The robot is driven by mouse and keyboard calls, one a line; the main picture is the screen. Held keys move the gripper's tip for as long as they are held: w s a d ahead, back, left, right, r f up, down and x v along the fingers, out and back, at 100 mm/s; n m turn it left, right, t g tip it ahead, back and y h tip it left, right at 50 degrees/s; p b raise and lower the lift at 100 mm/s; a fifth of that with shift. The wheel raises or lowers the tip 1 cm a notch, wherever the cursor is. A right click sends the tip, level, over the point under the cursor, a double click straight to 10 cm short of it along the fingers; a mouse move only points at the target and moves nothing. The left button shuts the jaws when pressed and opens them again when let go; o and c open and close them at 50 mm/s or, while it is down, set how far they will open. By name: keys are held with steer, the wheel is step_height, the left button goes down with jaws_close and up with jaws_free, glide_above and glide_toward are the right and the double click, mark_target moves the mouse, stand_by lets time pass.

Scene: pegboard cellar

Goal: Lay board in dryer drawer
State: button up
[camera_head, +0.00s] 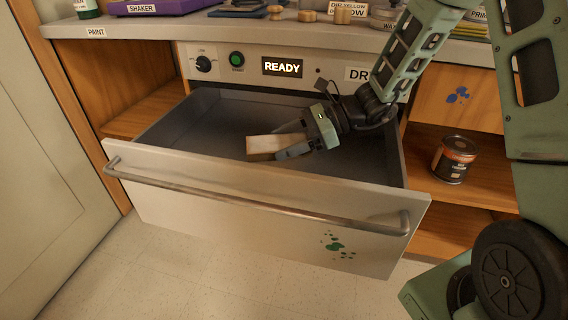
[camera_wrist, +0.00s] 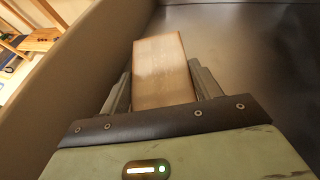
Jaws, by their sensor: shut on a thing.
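The dryer drawer (camera_head: 230,117) is pulled open, with a dark inside and a pale front (camera_head: 250,205) with a long bar handle. My gripper (camera_head: 292,147) reaches down into the drawer from the right. It is shut on a small light-brown wooden board (camera_head: 272,146), which sticks out past the fingertips toward the left. In the wrist view the board (camera_wrist: 160,72) lies between the two dark fingers, over the drawer's floor (camera_wrist: 245,60). I cannot tell whether the board touches the floor.
A panel above the drawer has a lit READY sign (camera_head: 282,67), a black knob (camera_head: 204,64) and a green button (camera_head: 237,59). The counter (camera_head: 240,30) above holds several items. A dark can (camera_head: 455,159) stands on the shelf at right.

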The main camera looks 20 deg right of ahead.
steer(key=shift+f+b, duration=0.85)
steer(key=shift+f, duration=1.9)
steer(key=shift+f, duration=0.15)
steer(key=o, duration=1)
steer(key=shift+r, duration=0.25)
steer(key=p+v, duration=0.4)
steer(key=v, duration=0.8)
steer(key=shift+f, duration=0.15)
